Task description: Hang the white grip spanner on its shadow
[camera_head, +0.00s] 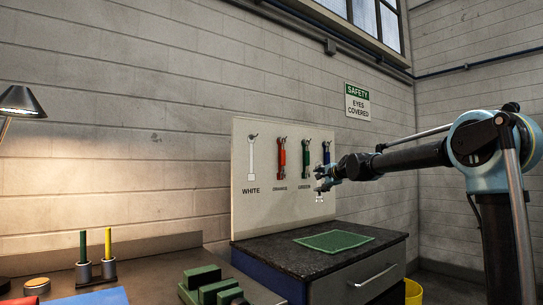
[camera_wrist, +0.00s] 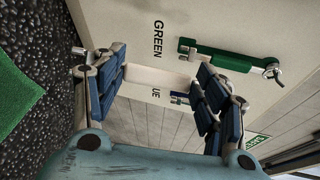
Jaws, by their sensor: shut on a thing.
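My gripper (camera_head: 322,180) is in front of the right part of the tool board (camera_head: 240,215). It is shut on the white grip spanner, whose pale grip (camera_wrist: 172,73) shows between the blue finger pads in the wrist view. In the head view a small pale end of the spanner (camera_head: 319,198) shows below the fingers; the rest is mostly hidden. The white shadow (camera_head: 252,160) is at the board's left, above the word WHITE, with a peg at its top. My gripper is well to the right of it.
Orange (camera_head: 281,158), green (camera_head: 306,158) and blue (camera_head: 326,152) spanners hang right of the white shadow. Below is a dark bench top (camera_head: 290,250) with a green mat (camera_head: 334,241). A lamp (camera_head: 22,100) and pen holders stand at the left. Space before the white shadow is clear.

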